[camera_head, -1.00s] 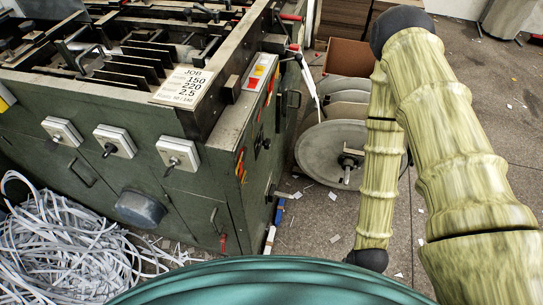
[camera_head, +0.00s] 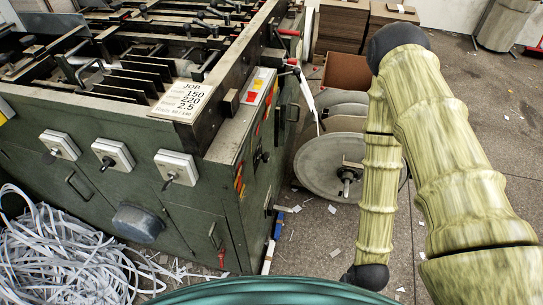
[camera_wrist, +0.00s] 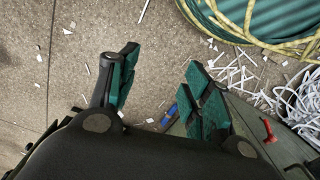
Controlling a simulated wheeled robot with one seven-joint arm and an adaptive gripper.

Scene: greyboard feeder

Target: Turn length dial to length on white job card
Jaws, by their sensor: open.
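The white job card (camera_head: 187,99) lies on the corner of the green machine's top in the head view and reads JOB, 150, 220, 2.5, with a smaller line below. Three white square plates with dark knobs sit on the machine's front: a left dial (camera_head: 60,145), a middle dial (camera_head: 113,154) and a right dial (camera_head: 176,168). I cannot read which one is the length dial. My gripper (camera_wrist: 158,85) is open and empty in the wrist view, its green-padded fingers apart above the floor. It is outside the head view and away from the dials.
The green machine (camera_head: 110,205) fills the left. Shredded paper strips (camera_head: 65,255) heap on the floor before it. A large grey disc (camera_head: 325,168) stands at its right side, with a brown box (camera_head: 346,72) behind. Floor with paper scraps lies right of the machine.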

